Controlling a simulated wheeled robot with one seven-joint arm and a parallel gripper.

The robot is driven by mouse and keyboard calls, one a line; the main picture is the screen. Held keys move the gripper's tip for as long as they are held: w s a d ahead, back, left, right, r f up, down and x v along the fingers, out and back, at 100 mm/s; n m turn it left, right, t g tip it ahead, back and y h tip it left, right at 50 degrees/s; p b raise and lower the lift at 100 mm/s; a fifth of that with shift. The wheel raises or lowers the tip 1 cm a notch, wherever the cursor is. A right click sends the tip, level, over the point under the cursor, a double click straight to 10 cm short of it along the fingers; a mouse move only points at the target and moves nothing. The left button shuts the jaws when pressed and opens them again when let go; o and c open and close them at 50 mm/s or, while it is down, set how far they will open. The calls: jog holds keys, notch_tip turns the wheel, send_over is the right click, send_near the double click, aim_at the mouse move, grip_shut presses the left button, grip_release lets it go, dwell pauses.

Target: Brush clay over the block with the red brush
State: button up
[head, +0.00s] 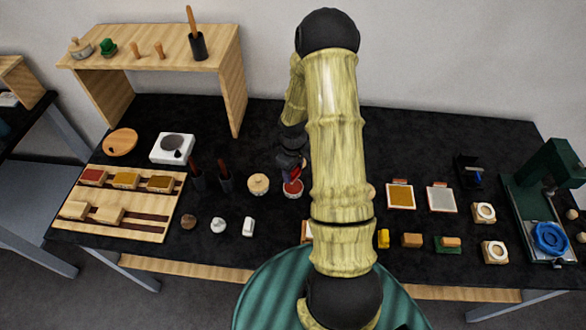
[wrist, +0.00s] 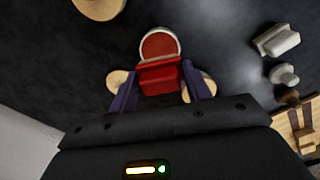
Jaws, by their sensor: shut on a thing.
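My gripper (head: 290,163) is shut on the red brush, whose red body (wrist: 158,77) shows between the two dark purple fingers in the wrist view. The brush (head: 293,173) is just above a small white-rimmed dish of red clay (head: 292,189). The dish (wrist: 159,44) lies directly beyond the brush in the wrist view; I cannot tell whether they touch.
Dark holders (head: 225,180), a white scale (head: 172,148) and a wooden rack (head: 130,205) lie farther left. Framed squares (head: 400,196), small blocks (head: 412,240) and a green press (head: 548,180) are on the right.

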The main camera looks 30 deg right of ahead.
aim_at(293, 180)
jog(key=shift+f+b, duration=1.5)
jog(key=shift+f, duration=0.75)
jog(key=shift+f+b, duration=0.35)
jog(key=shift+f, duration=0.2)
dwell(0.6)
jog(key=shift+r, duration=0.15)
jog(key=shift+r+p, duration=2.9)
jog(key=shift+r, duration=0.55)
jog(key=shift+f, duration=0.1)
